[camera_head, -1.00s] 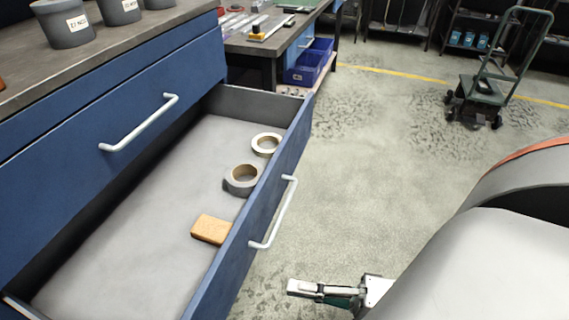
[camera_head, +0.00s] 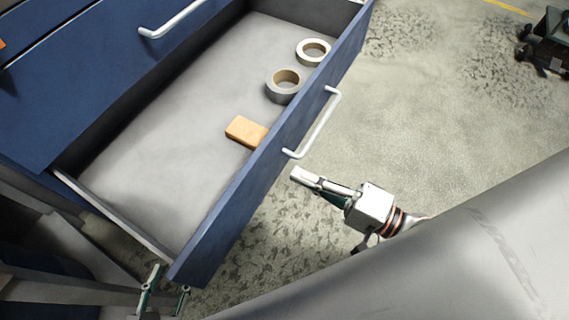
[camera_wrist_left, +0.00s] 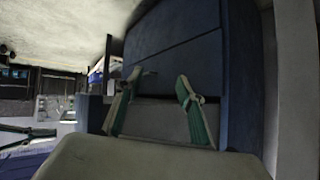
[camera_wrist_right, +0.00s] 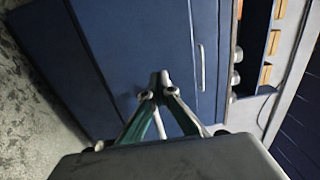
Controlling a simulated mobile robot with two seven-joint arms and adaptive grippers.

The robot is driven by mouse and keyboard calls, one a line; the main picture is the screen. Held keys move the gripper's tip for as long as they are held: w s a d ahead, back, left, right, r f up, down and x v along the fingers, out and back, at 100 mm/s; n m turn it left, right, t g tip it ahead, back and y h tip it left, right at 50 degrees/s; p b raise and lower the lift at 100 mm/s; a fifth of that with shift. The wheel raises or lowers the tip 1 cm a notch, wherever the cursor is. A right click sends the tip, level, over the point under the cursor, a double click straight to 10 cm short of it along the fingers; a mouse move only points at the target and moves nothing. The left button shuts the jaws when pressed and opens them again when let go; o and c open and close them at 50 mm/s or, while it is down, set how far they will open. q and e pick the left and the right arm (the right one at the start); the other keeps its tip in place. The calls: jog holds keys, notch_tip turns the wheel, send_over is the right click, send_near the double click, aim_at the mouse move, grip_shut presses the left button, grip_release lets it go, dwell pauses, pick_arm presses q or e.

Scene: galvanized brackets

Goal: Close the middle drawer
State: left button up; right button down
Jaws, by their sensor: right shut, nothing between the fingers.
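The blue drawer (camera_head: 262,190) stands pulled far out below a closed blue drawer (camera_head: 75,85); whether another drawer lies below is hidden. Its white bar handle (camera_head: 318,124) is on the outer front. Inside lie a white tape roll (camera_head: 301,51), a grey tape roll (camera_head: 273,92) and an orange block (camera_head: 245,131). My right gripper (camera_head: 300,175) is shut and empty, just outside the front near the handle's lower end. Its fingertips (camera_wrist_right: 158,94) show before blue fronts in the right wrist view. My left gripper (camera_head: 168,280) is open and empty by the drawer's near front corner.
Speckled concrete floor (camera_head: 420,110) is clear in front of the drawer. A cart (camera_head: 548,45) stands far off at the upper right. The closed drawer's handle (camera_head: 172,20) sticks out above the open one.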

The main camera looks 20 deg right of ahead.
aim_at(271, 161)
jog(key=x, duration=0.3)
jog(key=shift+w+a+r, duration=0.15)
jog(key=shift+w, duration=0.1)
jog(key=shift+w+a, duration=0.25)
jog(key=shift+w, duration=0.05)
pick_arm(q)
jog(key=shift+s+a+f, duration=0.25)
jog(key=shift+a, duration=0.15)
jog(key=shift+w+r+p, duration=0.1)
jog(key=shift+p, duration=0.2)
pick_arm(e)
jog(key=shift+w+a, duration=0.1)
